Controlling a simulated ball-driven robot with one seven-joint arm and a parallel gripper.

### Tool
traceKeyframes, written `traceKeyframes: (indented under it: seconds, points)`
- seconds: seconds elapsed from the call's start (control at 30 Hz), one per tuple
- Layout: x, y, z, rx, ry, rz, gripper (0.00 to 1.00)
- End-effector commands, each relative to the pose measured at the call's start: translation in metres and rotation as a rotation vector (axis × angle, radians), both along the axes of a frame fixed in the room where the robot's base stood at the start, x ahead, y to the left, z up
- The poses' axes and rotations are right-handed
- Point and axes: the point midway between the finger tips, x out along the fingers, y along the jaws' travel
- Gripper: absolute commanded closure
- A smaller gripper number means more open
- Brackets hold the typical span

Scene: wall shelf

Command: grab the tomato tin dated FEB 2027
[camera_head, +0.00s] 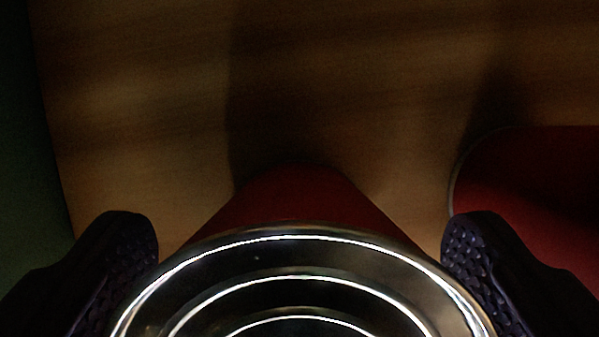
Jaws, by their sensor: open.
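A tin (300,252) with a shiny ringed metal lid and a dark red side fills the bottom middle of the view, seen from above. My gripper (300,245) is open, with one dark textured finger on each side of this tin. The left finger lies near the lid's left rim and the right finger near its right rim; I cannot tell whether either touches. A second red thing (535,180), maybe another tin, stands at the right, partly behind the right finger. No date or label print shows on either.
A wooden shelf board (150,90) lies under the tins, with dark shadow bands across it. Its left edge meets a dark green area (25,150). The board beyond the tin is clear. The red thing at the right is close to my right finger.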

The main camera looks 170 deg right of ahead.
Motion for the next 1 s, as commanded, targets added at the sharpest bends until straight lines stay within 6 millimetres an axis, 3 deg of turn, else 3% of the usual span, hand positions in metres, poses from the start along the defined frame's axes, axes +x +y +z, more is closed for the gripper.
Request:
traceKeyframes:
  seconds: [0.1, 0.33, 0.63, 1.0]
  points:
    - [0.004, 0.0005, -0.0102, 0.0, 0.001, 0.0, 0.0]
    - [0.0047, 0.0006, -0.0119, 0.0, -0.002, 0.0, 0.0]
    - [0.0045, 0.0006, -0.0116, 0.0, -0.001, 0.0, 0.69]
    - [0.0048, 0.0006, -0.0067, 0.0, -0.003, 0.0, 0.72]
